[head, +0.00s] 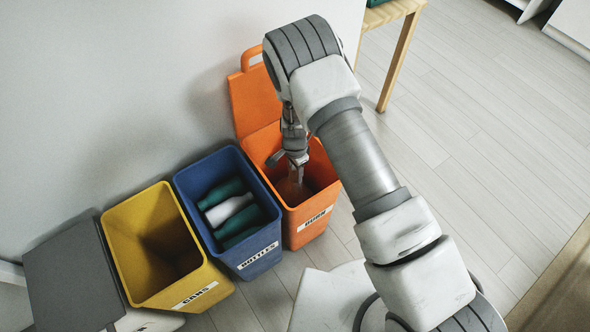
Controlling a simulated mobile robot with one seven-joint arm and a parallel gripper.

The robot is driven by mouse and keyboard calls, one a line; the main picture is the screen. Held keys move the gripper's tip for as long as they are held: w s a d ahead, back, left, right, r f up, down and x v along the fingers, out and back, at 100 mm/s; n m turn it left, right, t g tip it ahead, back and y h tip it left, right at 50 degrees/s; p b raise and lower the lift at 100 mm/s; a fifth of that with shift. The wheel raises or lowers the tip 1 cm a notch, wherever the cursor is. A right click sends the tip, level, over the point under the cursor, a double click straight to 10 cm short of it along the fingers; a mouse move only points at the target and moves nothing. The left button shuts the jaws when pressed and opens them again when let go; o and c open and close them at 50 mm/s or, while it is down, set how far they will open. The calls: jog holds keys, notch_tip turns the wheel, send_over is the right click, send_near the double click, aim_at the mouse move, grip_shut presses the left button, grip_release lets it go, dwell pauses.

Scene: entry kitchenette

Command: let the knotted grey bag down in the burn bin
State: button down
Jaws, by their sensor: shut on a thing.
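The burn bin (307,232) is orange, with its lid standing open against the wall and a white label on its front. My gripper (296,175) points down inside the mouth of this bin, below the rim. It is shut on the knotted grey bag (292,193), which shows only as a small dull patch under the fingers. The fingers and the bin's shade hide most of the bag. I cannot tell whether the bag touches the bin's floor.
A blue bottles bin (254,260) holding green and white bottles stands left of the burn bin. Beyond it are an empty-looking yellow cans bin (150,290) and a dark grey lid (68,275). A wooden-legged table (398,55) stands behind. The floor at right is clear.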

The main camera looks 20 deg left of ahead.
jog(key=c, duration=0.6)
grip_release()
jog(key=shift+o, duration=1.2)
jog(key=shift+f, duration=0.1)
notch_tip(320, 180, up, 18)
jog(key=p, duration=0.5)
jog(key=shift+f+p, duration=0.2)
jog(key=shift+p, duration=0.1)
